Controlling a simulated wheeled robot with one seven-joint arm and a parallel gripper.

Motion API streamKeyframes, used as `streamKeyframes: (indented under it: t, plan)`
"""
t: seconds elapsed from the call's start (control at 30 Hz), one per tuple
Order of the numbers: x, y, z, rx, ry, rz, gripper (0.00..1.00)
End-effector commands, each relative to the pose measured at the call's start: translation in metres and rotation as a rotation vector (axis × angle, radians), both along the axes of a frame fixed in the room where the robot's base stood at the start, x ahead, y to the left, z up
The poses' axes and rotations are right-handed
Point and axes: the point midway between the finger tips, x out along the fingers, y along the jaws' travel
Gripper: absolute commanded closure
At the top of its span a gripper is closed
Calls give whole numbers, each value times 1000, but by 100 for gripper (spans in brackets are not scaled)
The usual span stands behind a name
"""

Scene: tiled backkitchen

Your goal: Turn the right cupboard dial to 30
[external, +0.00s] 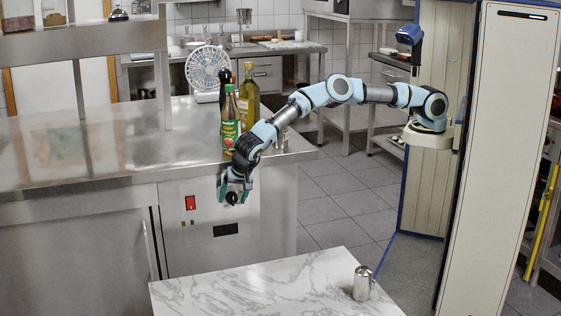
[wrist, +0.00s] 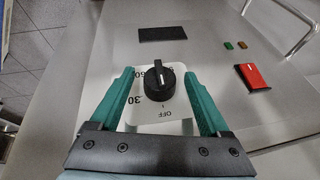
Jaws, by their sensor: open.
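The right cupboard dial (wrist: 159,80) is a round black knob on a white plate (wrist: 157,120) in the wrist view. The plate reads OFF, 30 and 60. A white mark on the knob points toward the top of the picture, away from OFF and not at 30. In the external view the dial (external: 232,198) is on the steel cupboard front, partly behind my fingers. My gripper (wrist: 163,85) is open, with its green fingers on either side of the knob. It also shows at the cupboard front in the external view (external: 234,195). I cannot tell whether the fingers touch the knob.
A red switch (external: 190,203) and a black panel (external: 226,230) are on the same cupboard front. Bottles (external: 230,120) and a fan (external: 208,70) stand on the counter above. A marble table (external: 260,290) with a metal jug (external: 362,284) stands in front.

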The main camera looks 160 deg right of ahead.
Motion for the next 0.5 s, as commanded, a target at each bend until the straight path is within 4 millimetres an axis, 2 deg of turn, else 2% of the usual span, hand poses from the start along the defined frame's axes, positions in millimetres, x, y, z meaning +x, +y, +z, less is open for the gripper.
streamKeyframes:
  t: [0.07, 0.5]
  plan:
    - [0, 0, 0, 0, 0, 0, 20]
    - [0, 0, 0, -1, 1, 0, 70]
